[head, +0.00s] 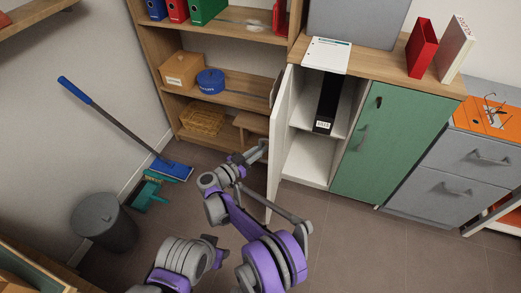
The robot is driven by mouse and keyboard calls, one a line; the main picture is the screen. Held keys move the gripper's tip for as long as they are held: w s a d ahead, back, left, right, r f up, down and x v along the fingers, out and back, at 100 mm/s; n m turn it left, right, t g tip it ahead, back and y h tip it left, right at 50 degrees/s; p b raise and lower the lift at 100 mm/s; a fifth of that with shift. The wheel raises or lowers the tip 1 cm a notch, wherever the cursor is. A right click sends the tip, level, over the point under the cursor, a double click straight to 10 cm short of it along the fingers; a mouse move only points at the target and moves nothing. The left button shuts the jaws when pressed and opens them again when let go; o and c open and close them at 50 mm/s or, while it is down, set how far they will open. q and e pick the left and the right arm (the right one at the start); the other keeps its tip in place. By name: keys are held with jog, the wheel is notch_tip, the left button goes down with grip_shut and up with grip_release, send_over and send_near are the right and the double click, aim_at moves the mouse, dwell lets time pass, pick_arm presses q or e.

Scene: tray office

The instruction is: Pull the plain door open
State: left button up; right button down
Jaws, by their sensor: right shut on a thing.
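The plain white door (282,130) of the low cabinet stands swung open toward me, seen nearly edge-on. My right gripper (262,150) is at the door's outer side, by its free edge, shut on the door's handle. The handle itself is hidden by the fingers and the door. Inside the open compartment (305,160) are a white shelf and a black binder (327,103) standing on it. Part of my left arm shows at the bottom, but its gripper cannot be made out.
The green door (392,140) beside the compartment is closed. A grey bin (103,221), a blue broom (170,168) and a teal dustpan (148,190) are on the left. A wooden bookshelf (165,75) stands behind the door. Floor in front of the cabinet is clear.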

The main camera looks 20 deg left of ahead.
jog(key=shift+w, duration=0.1)
jog(key=c, duration=0.9)
grip_release()
